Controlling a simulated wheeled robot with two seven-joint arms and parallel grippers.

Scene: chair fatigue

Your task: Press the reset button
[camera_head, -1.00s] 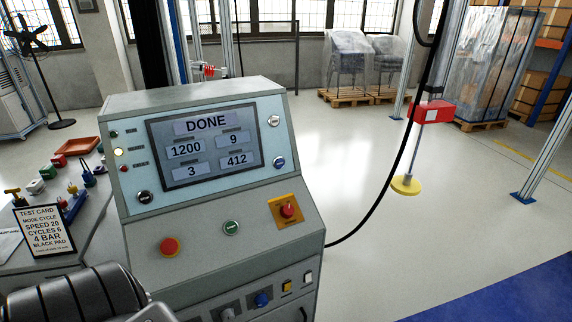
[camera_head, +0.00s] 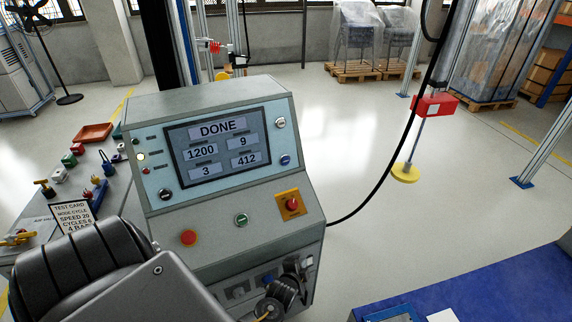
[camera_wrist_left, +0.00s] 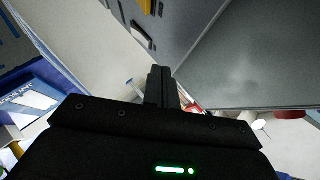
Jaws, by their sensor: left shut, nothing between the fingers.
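The grey control console (camera_head: 225,220) fills the middle of the head view, its screen (camera_head: 218,148) reading DONE. Its sloped panel bears a red button (camera_head: 188,237), a green button (camera_head: 242,219) and a red knob on a yellow plate (camera_head: 291,204). Small round buttons flank the screen, one of them blue (camera_head: 285,159). Their labels are too small to read, so I cannot tell which is reset. My right gripper is not seen.
A red box hangs on a post (camera_head: 435,104) at right, by a black cable. A blue surface (camera_head: 480,285) is at lower right. Open floor lies between.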

